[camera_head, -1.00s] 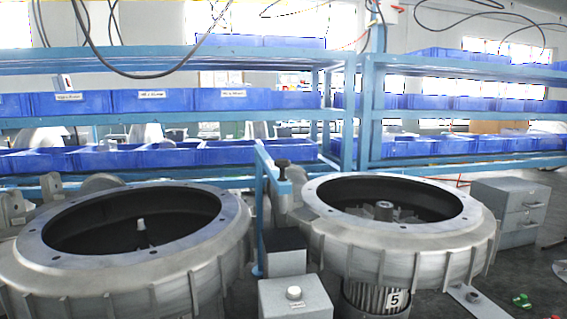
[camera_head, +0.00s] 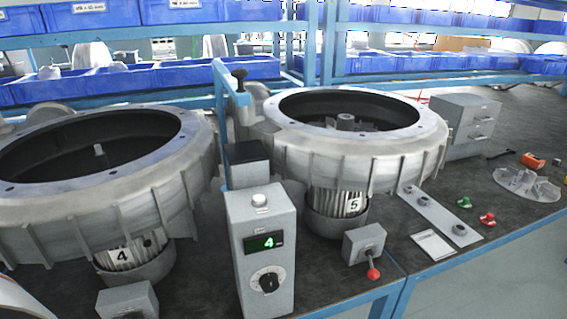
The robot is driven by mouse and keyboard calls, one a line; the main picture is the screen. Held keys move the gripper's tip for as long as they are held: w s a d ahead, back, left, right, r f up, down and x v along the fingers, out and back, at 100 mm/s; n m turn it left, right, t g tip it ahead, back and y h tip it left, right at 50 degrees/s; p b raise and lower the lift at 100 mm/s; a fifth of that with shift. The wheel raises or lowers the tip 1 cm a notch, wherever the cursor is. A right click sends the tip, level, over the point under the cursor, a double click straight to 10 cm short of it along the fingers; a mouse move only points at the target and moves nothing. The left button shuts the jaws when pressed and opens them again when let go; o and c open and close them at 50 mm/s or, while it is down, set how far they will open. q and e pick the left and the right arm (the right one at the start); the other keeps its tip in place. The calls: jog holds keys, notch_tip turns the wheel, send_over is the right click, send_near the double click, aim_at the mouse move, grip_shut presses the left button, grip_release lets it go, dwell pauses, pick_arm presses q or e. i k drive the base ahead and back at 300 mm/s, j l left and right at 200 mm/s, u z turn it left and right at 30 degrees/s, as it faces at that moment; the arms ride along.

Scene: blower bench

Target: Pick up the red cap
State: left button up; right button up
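The red cap (camera_head: 487,219) is small and lies on the dark bench top at the right, near its front edge. A similar green cap (camera_head: 464,202) lies just behind it, to its left. A metal bracket plate (camera_head: 438,215) lies left of the caps. Neither of my grippers is in view, so how they stand relative to the cap does not show.
Two large blower housings, numbered 4 (camera_head: 110,180) and 5 (camera_head: 360,155), stand at left and centre. A grey control box (camera_head: 262,245) and a red-knobbed lever box (camera_head: 364,243) stand in front. An impeller (camera_head: 528,185) and an orange object (camera_head: 532,160) lie right of the caps.

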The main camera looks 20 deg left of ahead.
aim_at(487, 220)
jog(key=i+l+u, duration=0.1)
jog(key=l, duration=0.25)
jog(key=i+l, duration=0.15)
jog(key=l, duration=0.2)
jog(key=i+l+u, duration=0.15)
jog(key=l, duration=0.25)
jog(key=i+l, duration=0.1)
jog(key=l, duration=0.25)
jog(key=i+l+u, duration=0.15)
jog(key=l, duration=0.25)
